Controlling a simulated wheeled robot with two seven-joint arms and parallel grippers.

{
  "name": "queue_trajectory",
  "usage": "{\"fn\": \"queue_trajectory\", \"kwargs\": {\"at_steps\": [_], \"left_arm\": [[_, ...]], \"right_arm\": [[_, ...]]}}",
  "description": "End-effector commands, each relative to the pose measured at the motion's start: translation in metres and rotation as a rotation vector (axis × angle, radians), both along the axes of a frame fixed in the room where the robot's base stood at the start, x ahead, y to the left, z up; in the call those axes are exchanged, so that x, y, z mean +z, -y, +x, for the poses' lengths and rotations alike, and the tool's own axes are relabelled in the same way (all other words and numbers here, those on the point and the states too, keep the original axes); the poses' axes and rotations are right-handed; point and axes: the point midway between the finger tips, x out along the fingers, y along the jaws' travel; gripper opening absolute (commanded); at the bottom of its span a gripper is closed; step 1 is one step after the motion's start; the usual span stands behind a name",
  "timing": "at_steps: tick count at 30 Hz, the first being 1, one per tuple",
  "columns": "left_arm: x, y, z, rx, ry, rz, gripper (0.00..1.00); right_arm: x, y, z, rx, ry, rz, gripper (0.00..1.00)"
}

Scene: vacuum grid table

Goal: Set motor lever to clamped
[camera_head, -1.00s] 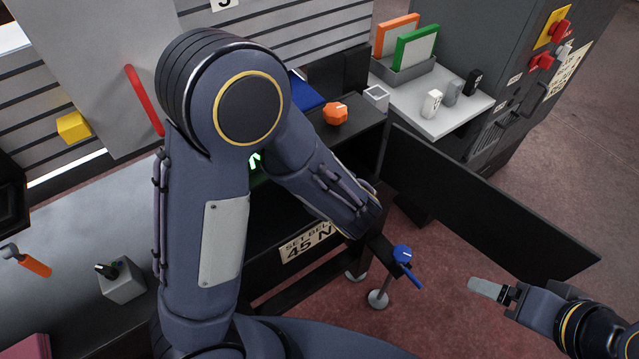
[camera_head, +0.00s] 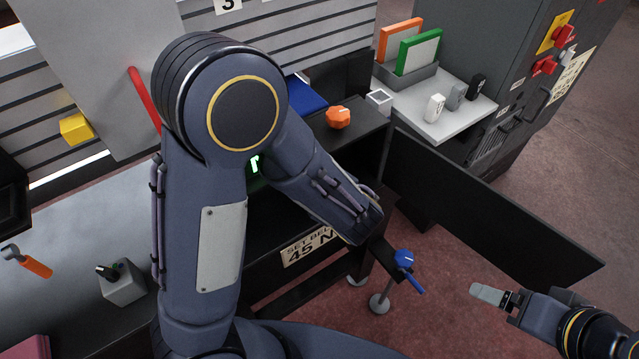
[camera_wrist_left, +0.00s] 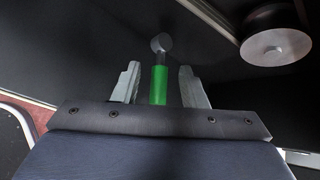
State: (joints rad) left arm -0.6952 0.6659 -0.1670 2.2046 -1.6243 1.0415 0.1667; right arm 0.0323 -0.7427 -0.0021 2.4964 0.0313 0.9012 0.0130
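In the left wrist view, a lever with a green grip (camera_wrist_left: 158,86) and a grey rounded end stands between the two fingers of my left gripper (camera_wrist_left: 160,84). The fingers are apart, with a visible gap on each side of the grip. In the head view, my left forearm reaches down at the open dark cabinet under the bench; its gripper and the green lever are hidden there. My right gripper (camera_head: 488,294) is at the lower right, its pale fingers together with nothing visible between them, clear of everything.
A grey pulley (camera_wrist_left: 275,36) is at the upper right of the wrist view. The open black door (camera_head: 490,210) stands right of the cabinet.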

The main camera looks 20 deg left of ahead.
Motion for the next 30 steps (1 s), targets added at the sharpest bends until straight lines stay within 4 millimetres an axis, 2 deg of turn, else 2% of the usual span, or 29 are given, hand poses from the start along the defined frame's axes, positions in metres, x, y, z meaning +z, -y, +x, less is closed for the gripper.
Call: {"fn": "queue_trajectory", "kwargs": {"at_steps": [13, 24, 27, 30], "left_arm": [[0.040, 0.034, -0.042, -0.003, 0.001, -0.002, 0.39], [0.044, 0.037, -0.048, -0.001, -0.002, 0.000, 0.39], [0.040, 0.038, -0.047, 0.001, 0.007, 0.000, 0.26], [0.027, 0.044, -0.043, 0.012, 0.055, 0.002, 0.13]], "right_arm": [[0.003, 0.000, 0.000, 0.000, 0.000, 0.000, 0.85], [0.003, 0.000, 0.000, 0.000, 0.000, 0.000, 0.85], [-0.002, 0.000, 0.000, 0.000, 0.000, 0.000, 0.85], [-0.024, 0.000, 0.000, 0.000, 0.000, 0.000, 0.85]]}}
